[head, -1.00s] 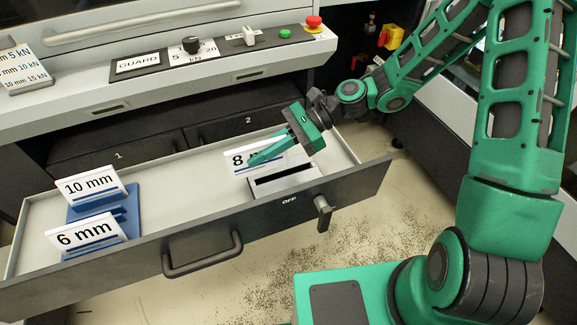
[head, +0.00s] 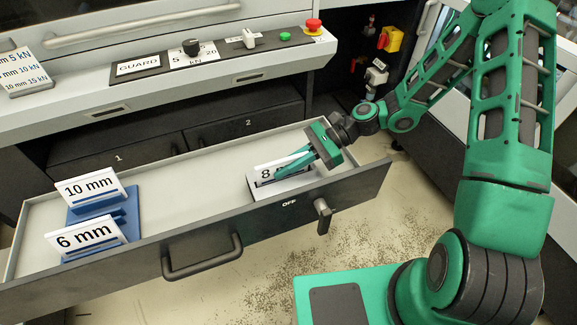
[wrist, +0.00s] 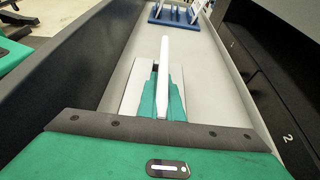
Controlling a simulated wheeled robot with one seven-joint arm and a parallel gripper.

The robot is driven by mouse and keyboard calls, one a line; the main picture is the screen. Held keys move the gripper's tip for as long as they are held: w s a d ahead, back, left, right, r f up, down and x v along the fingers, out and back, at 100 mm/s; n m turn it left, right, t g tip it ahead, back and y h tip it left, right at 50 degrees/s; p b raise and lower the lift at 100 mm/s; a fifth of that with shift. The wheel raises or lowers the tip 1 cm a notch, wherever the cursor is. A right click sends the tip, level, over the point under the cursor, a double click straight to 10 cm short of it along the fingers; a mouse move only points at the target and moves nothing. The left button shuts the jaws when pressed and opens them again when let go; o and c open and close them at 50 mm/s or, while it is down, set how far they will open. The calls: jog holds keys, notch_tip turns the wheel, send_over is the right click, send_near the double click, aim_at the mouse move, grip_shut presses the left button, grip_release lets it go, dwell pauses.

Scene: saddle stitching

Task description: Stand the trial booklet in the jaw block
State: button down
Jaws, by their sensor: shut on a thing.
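The trial booklet, a white card marked 8 (head: 262,172), is upright at the right end of the open drawer. My gripper (head: 282,170) is shut on it, and the fingers cover part of its label. The pale jaw block (head: 290,184) is directly below the booklet. In the wrist view the booklet (wrist: 164,70) shows edge-on between my fingertips (wrist: 163,98), in line with the dark slot of the jaw block (wrist: 133,88). The booklet's lower edge is low at the block; I cannot tell whether it is fully seated in the slot.
The open drawer (head: 215,255) has walls around the block. A blue rack (head: 128,215) at its left end holds cards marked 10 mm (head: 92,187) and 6 mm (head: 85,237). The drawer floor between is clear. The press control panel (head: 190,52) is behind.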

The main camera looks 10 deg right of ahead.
jog(key=c, duration=1.9)
grip_release()
jog(key=v, duration=1.2)
jog(key=shift+f, duration=0.1)
jog(key=shift+d, duration=0.1)
